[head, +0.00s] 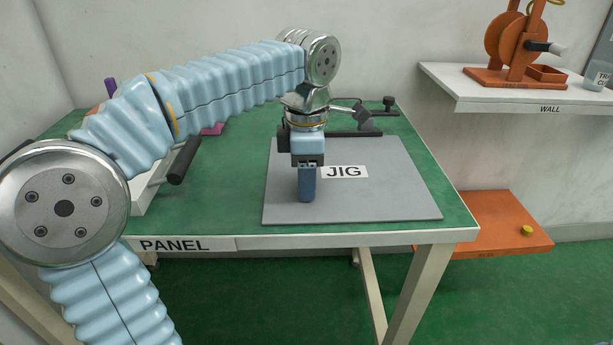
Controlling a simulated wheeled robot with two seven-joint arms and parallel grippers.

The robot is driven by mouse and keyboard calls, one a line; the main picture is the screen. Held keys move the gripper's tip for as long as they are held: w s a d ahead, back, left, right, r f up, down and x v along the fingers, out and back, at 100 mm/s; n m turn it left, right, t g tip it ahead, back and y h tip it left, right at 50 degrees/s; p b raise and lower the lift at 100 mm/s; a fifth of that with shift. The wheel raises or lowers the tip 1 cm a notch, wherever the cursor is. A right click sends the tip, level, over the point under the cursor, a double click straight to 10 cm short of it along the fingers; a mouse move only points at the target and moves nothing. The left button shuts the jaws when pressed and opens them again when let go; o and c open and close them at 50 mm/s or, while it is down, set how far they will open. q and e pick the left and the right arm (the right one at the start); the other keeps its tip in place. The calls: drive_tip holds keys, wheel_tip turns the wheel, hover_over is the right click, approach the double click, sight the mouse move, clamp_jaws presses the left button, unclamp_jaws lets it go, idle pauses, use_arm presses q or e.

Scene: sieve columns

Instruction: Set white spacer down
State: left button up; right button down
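My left gripper (306,196) points down over the grey jig plate (390,195), just left of its white JIG label (344,172). Its dark blue fingers are seen edge-on, so one hides the other and the gap between them does not show. No white spacer can be made out; if one is at the fingers, they hide it. I cannot tell whether the fingertips touch the plate. My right gripper is not in view.
The plate lies on a green-topped table (225,205) marked PANEL. A dark clamp-like fixture (365,125) stands behind the plate. A white block with a black handle (184,160) is at left. A white wall shelf (500,95) and a low orange shelf (500,225) are at right.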

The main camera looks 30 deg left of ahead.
use_arm(q)
drive_tip(key=shift+o, duration=1.1)
drive_tip(key=shift+r, duration=0.3)
wheel_tip(320, 180, up, 12)
drive_tip(key=p, duration=0.3)
drive_tip(key=shift+p, duration=0.35)
